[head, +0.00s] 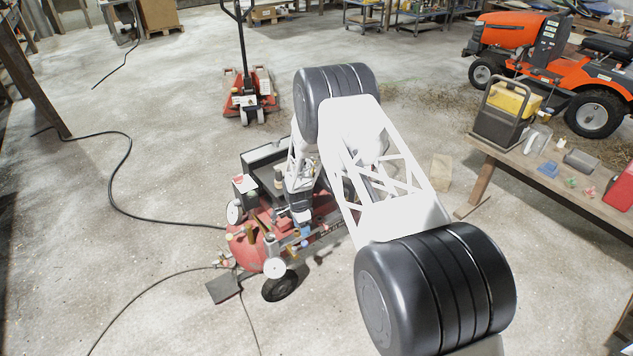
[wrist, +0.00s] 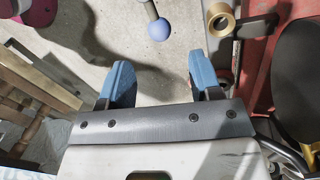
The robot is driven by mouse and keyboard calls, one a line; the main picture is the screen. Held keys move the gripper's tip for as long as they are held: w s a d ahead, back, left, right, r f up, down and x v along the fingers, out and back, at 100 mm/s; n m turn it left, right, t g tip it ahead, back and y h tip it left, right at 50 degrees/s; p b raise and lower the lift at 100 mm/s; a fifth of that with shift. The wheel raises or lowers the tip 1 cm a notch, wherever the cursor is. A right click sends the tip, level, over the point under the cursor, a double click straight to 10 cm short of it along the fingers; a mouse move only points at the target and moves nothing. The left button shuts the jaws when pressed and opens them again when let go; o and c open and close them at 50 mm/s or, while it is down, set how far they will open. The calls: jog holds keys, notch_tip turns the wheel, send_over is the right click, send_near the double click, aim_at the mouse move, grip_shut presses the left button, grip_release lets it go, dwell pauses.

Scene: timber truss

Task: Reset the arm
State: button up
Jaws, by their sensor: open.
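My gripper (wrist: 162,80) shows in the wrist view with its two blue fingertips wide apart. Nothing is between them, and bare concrete floor shows beyond. In the head view my white truss-like arm with black joints fills the middle and reaches down over a red wheeled machine (head: 250,252). My gripper cannot be made out clearly there among the clutter on the machine.
In the wrist view a blue ball (wrist: 159,30) on a rod and a tape roll (wrist: 220,18) lie ahead, with wooden pieces (wrist: 35,95) left. In the head view a bench (head: 525,165) and orange tractor (head: 525,45) stand right, a pallet jack (head: 250,95) behind. Left floor holds cables.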

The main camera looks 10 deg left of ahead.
jog(key=shift+r, duration=0.1)
